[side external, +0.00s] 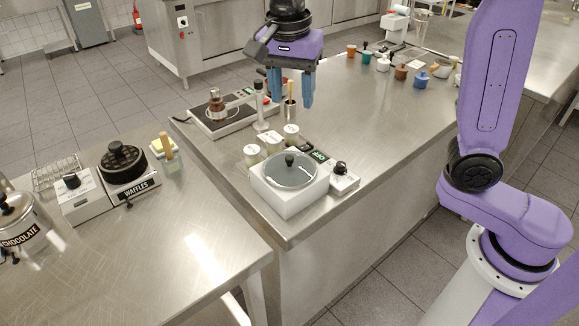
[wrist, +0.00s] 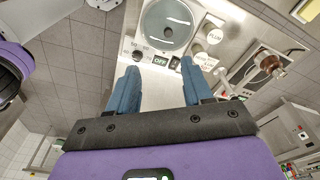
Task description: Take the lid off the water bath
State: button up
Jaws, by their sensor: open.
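The water bath (side external: 291,199) is a white box near the front corner of the steel counter. Its round glass lid (side external: 300,176) with a black knob (side external: 289,160) sits on top. My gripper (side external: 291,100) has blue fingers and hangs above the counter, behind and higher than the bath. It is open and empty. In the wrist view its fingertips (wrist: 160,72) are apart, below the lid in the picture.
A hot plate with a brown vessel (side external: 217,106) is at the back left. Several coloured pots (side external: 401,73) stand farther along the counter. A waffle maker (side external: 124,163) is on the left table.

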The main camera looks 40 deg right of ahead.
jog(key=w+m, duration=0.1)
jog(key=m, duration=0.1)
send_over(289, 157)
jog(key=s, duration=0.1)
jog(key=f, duration=1)
jog(key=shift+s+a+f, duration=0.1)
jog(key=shift+a+f, duration=0.1)
jog(key=shift+f, duration=0.2)
jog(key=shift+w+d+f, duration=0.1)
jog(key=shift+w+f, duration=0.05)
jog(key=shift+f, duration=0.85)
jog(key=shift+w+d+f, duration=0.1)
jog(key=shift+w+f, duration=0.1)
jog(key=shift+f, duration=0.8)
jog(key=shift+w+f, duration=0.15)
jog(key=shift+f, duration=0.85)
grip_shut()
